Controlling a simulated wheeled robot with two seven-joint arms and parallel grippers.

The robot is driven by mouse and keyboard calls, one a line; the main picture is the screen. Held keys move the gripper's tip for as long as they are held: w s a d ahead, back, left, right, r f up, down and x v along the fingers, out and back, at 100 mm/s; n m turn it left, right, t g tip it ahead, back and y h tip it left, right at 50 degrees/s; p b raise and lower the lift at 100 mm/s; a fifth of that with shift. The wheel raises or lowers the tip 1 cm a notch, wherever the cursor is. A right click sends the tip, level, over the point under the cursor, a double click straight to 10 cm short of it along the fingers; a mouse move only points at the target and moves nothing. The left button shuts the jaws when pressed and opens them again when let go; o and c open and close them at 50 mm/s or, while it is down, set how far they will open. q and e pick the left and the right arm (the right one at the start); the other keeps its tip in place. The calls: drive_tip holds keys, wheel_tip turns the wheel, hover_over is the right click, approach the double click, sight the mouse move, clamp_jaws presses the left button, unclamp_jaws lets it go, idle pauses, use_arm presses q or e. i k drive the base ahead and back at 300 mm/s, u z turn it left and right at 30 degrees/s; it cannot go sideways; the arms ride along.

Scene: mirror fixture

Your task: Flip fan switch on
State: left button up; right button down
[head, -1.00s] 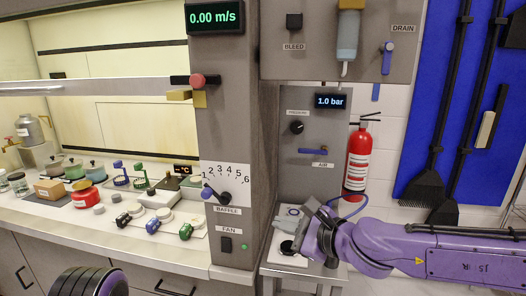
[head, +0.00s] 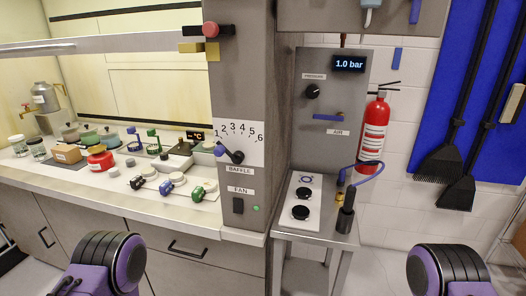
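The fan switch (head: 238,205) is a small black rocker on the grey column of the fume hood, under the FAN label (head: 240,190). Which way the rocker is tipped is too small to tell. A small green light (head: 256,209) shows just right of it. Only rounded purple and black parts of my arms show, at the bottom left and bottom right edges. Neither gripper is in view, and nothing of mine is near the switch.
The baffle lever (head: 231,154) sits above the switch, with a red button (head: 211,30) higher up. Right of the column stand a small side table (head: 312,236) and a fire extinguisher (head: 374,135). Space before the column looks clear.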

sight(238, 203)
drive_tip(key=k, duration=1.2)
drive_tip(key=z, duration=0.6)
drive_tip(key=i, duration=1.55)
drive_tip(key=u, duration=0.9)
